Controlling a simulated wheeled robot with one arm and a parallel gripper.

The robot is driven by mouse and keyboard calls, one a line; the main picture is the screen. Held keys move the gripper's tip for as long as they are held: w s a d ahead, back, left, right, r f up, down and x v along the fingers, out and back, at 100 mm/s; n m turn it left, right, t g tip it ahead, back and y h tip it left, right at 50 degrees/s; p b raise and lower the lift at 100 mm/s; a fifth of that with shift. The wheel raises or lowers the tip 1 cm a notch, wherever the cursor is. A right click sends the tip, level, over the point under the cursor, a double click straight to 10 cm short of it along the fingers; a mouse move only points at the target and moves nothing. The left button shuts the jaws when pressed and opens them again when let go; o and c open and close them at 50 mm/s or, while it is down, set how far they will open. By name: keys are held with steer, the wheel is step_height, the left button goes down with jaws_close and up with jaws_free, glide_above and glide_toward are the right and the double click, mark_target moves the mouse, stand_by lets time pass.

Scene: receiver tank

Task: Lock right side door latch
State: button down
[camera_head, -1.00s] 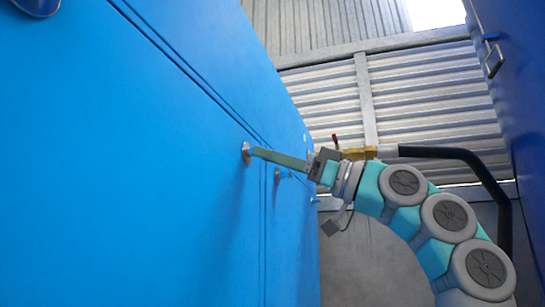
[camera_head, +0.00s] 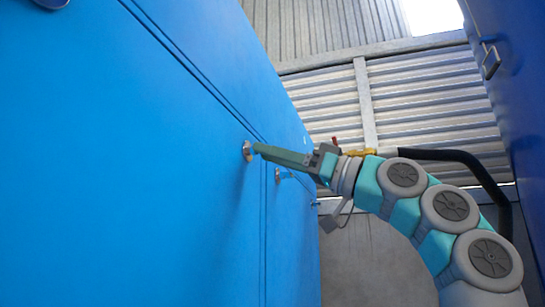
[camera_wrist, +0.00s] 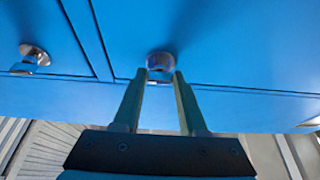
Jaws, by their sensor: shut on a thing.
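The door latch (camera_head: 247,151) is a small metallic knob on the blue door panel (camera_head: 190,160), near a long seam. It also shows in the wrist view (camera_wrist: 160,59), at the top centre, beside a seam. My gripper (camera_head: 257,149) reaches it from the right, its green fingers pointing at the panel. In the wrist view my gripper (camera_wrist: 159,77) has one fingertip on each side of the latch's lower part and is shut on it. The fingertips partly cover the latch, so its exact turn is hard to read.
A second latch (camera_wrist: 30,60) sits on the panel to the left in the wrist view; another knob (camera_head: 277,175) shows beyond my gripper in the head view. A dark blue wall with a metal handle (camera_head: 490,60) stands at the right. A corrugated wall (camera_head: 430,90) closes the back.

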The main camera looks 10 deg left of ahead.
steer(key=shift+c, duration=2.3)
jaws_free()
steer(key=b+v, duration=0.2)
steer(key=v, duration=0.5)
steer(key=shift+d+f, duration=0.15)
steer(key=shift+d, duration=0.25)
steer(key=shift+w, duration=0.1)
